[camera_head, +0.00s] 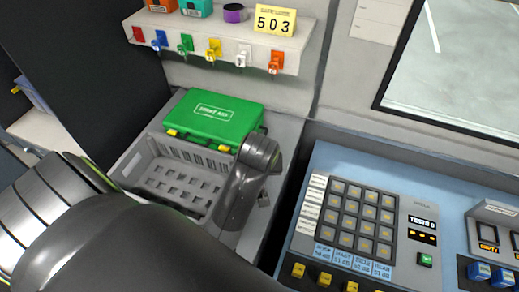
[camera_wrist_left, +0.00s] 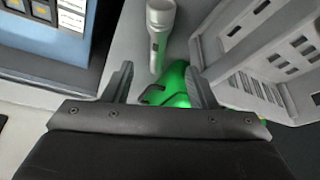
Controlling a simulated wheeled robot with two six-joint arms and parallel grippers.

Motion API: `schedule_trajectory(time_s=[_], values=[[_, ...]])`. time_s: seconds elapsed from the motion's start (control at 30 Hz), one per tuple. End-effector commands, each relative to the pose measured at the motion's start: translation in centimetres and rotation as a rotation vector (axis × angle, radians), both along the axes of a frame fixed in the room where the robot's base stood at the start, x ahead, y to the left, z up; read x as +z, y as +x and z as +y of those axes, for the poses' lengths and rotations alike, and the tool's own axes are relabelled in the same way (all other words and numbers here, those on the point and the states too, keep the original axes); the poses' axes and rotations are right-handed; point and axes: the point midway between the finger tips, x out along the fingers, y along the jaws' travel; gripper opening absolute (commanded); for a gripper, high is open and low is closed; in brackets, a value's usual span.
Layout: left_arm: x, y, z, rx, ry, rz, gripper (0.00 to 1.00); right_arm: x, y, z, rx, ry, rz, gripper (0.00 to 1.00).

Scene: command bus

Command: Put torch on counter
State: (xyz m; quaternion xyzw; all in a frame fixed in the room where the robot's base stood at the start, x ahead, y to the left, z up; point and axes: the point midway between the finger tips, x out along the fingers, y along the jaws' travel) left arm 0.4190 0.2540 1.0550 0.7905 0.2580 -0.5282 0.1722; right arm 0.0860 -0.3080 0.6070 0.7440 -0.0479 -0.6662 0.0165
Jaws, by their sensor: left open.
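A grey torch (camera_wrist_left: 160,35) with a wider head shows at the top of the left wrist view, over a pale grey surface (camera_wrist_left: 128,32). In the head view I cannot make it out behind my arm. My left gripper (camera_wrist_left: 160,78) is open, with the torch beyond its fingertips and apart from them. A green rounded thing with a black part (camera_wrist_left: 178,88) shows between the fingers; I cannot tell what it is. In the head view my left gripper (camera_head: 272,180) is mostly hidden behind my wrist, at the right side of the basket. My right gripper is not in view.
A grey basket (camera_head: 140,160) stands left of my wrist, with a green first aid case (camera_head: 212,118) behind it. A blue keypad console (camera_head: 330,165) is on the right. A shelf (camera_head: 205,35) with hanging keys runs above. Bare counter (camera_head: 290,135) shows between basket and console.

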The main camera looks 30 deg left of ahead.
Motion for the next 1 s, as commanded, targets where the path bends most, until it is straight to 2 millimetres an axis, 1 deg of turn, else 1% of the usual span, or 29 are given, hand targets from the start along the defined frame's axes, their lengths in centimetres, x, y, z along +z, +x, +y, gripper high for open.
schedule_trajectory(time_s=[0.03,0.17,0.33,0.43,0.57,0.67,0.77,0.9,1.0], values=[[-0.8,0.2,0.3,0.0,0.003,0.005,0.52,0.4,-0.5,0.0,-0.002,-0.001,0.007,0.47],[-2.9,1.0,0.8,0.0,0.002,0.004,0.52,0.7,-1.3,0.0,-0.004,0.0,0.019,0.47],[-5.3,1.8,1.4,-0.001,0.001,0.003,0.52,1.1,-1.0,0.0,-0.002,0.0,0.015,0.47],[-6.2,2.1,1.6,0.001,0.001,0.001,0.52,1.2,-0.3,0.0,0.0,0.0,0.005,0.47],[-6.7,2.3,1.7,0.001,0.0,0.0,0.52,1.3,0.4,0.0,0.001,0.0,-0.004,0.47],[-6.9,2.5,1.8,0.0,0.001,0.001,0.52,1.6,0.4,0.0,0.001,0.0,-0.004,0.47],[-7.6,2.8,2.0,0.0,0.001,0.003,0.52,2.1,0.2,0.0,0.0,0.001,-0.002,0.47],[-9.0,3.6,2.4,0.0,0.001,0.002,0.52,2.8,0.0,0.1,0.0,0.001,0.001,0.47],[-10.1,4.0,2.6,0.001,0.001,0.002,0.52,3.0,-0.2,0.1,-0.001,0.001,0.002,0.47]])
